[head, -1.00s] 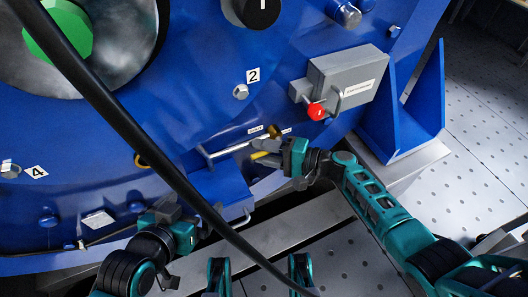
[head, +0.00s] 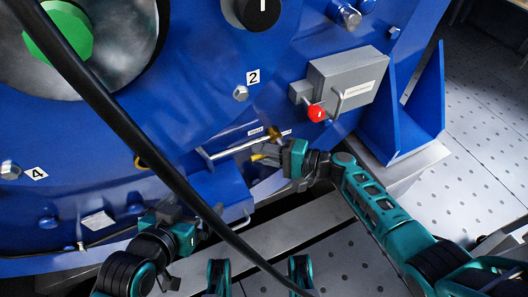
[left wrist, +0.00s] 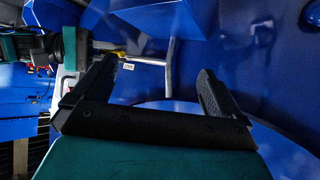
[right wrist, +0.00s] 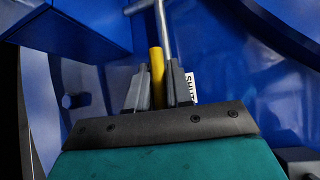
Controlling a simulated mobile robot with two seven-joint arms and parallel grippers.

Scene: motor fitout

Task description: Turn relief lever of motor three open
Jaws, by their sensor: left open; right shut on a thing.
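The relief lever is a yellow handle (right wrist: 157,70) beside a thin steel bar (right wrist: 164,25), seen in the right wrist view. In the head view a little yellow (head: 258,157) shows at my right gripper (head: 268,152), below a brass valve fitting (head: 274,133). My right gripper (right wrist: 157,88) is shut on the yellow lever, its fingers on either side. A label reading SHUT (right wrist: 190,87) is just right of the fingers. My left gripper (left wrist: 155,75) is open and empty, low by the blue housing and away from the lever.
A grey box (head: 347,80) with a red knob (head: 316,113) sits above right of the lever. A blue bracket (head: 405,125) stands at the right. A black cable (head: 130,135) crosses the head view. A blue block (head: 222,192) projects between the grippers.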

